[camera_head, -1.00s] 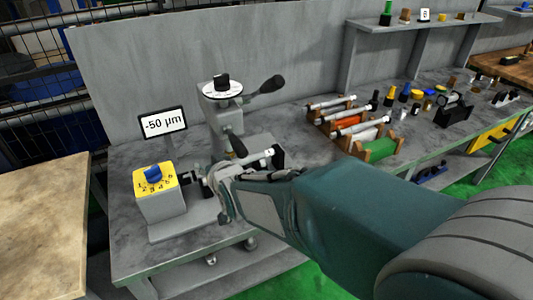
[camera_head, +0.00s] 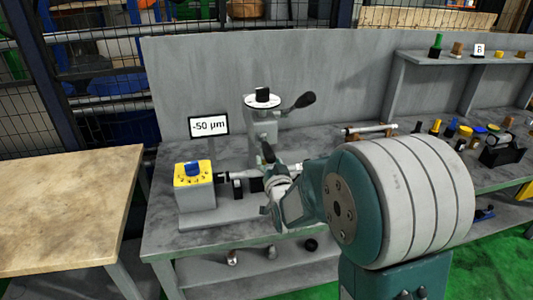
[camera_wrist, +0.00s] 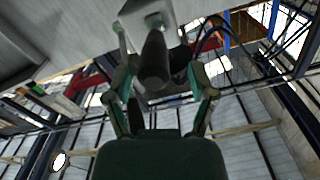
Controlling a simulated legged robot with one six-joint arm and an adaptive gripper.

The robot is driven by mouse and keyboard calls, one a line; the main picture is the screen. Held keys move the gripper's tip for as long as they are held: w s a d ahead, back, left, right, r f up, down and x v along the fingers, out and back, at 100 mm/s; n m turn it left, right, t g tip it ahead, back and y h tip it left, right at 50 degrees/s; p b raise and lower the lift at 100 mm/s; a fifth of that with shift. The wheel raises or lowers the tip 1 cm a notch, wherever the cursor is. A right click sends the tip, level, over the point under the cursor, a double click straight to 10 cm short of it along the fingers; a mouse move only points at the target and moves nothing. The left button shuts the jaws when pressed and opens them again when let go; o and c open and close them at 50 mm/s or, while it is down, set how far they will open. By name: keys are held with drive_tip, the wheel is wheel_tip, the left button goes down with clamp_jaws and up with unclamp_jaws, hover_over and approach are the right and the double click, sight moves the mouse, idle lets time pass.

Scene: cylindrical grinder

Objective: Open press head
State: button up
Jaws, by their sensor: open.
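The grinding machine (camera_head: 264,128) stands on the grey bench, with a round white dial and black knob on top. A black-knobbed lever (camera_head: 305,100) sticks out to its right, tilted up. A shorter dark handle (camera_head: 267,153) points up at the machine's front, just by my gripper (camera_head: 277,188). My arm hides part of the machine's lower right. In the wrist view, my gripper (camera_wrist: 160,78) is open, with a dark tapered handle (camera_wrist: 153,62) showing between its fingers. I cannot tell whether the fingers touch it. A pale block (camera_wrist: 147,18) is beyond it.
A yellow-topped box (camera_head: 194,175) with a blue knob stands left of the machine. Behind it, a display (camera_head: 208,126) reads -50 µm. A wooden table (camera_head: 62,205) is at the left. Small parts and a shelf (camera_head: 455,60) are at the right.

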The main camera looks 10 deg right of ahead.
sight(268, 152)
drive_tip(key=w, duration=0.2)
drive_tip(key=w+d, duration=0.1)
drive_tip(key=w, duration=0.1)
drive_tip(key=shift+w, duration=0.35)
drive_tip(key=shift+a, duration=0.35)
drive_tip(key=shift+c, duration=0.9)
drive_tip(key=c, duration=0.6)
drive_tip(key=shift+d, duration=0.2)
clamp_jaws()
